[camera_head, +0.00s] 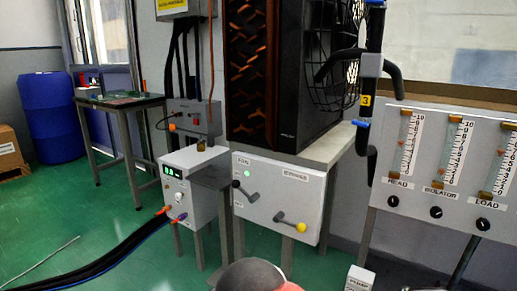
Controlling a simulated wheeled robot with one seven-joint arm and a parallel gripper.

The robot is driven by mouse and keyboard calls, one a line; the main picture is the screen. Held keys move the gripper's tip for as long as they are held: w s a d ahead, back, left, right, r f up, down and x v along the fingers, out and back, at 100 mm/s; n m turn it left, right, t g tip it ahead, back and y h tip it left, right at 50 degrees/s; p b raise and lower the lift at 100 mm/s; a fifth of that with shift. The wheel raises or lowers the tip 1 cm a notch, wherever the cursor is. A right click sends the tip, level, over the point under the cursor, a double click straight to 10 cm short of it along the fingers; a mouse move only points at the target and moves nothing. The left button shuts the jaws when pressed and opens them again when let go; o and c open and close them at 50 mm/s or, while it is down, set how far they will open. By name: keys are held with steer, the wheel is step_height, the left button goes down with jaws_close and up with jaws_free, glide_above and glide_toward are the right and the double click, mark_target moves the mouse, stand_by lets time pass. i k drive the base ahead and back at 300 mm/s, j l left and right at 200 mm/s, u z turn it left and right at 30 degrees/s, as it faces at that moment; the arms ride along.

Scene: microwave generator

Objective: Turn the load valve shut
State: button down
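The load valve (482,224) is a small round black knob with a light pointer mark, below the LOAD label on the white flowmeter panel (415,180) at the right. Its exact angle is too small to tell. The load flowmeter (501,160) stands above it, a clear tube with a numbered scale and brass ends. The isolator knob (436,212) and the head knob (393,201) sit to its left. My gripper is not in view. A grey rounded part with red at the bottom middle seems to be my own arm, well left of the load valve.
A grey cabinet (275,195) with two lever handles, one yellow-tipped, stands left of the panel under a black machine (290,75). A black pipe with blue handles (374,90) rises between them. A small white box (359,279) stands low in front.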

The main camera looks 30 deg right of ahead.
mark_target(483, 224)
steer(key=k+j+z, duration=0.1)
steer(key=z, duration=2.65)
